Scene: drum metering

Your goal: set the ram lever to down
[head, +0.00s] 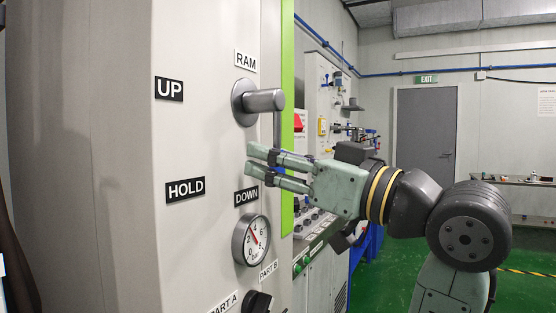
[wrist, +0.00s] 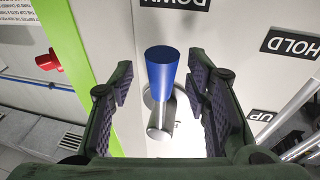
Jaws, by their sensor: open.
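The ram lever shows in the head view as a grey round hub (head: 262,101) below the RAM label, with a thin rod running straight down from its outer end toward the DOWN label (head: 246,196). Its lower end is hidden behind my gripper. In the wrist view, which is upside down, the lever's blue tapered grip (wrist: 162,68) points toward the DOWN label (wrist: 176,3). My gripper (head: 251,160) is open at the lower end of the rod. In the wrist view the blue grip appears between its fingers, with a gap on both sides.
UP (head: 169,89) and HOLD (head: 185,190) labels are on the panel left of the lever. A round gauge (head: 251,240) sits below DOWN, with a black knob (head: 259,302) lower down. A green strip (head: 287,60) edges the panel. Open green floor lies right.

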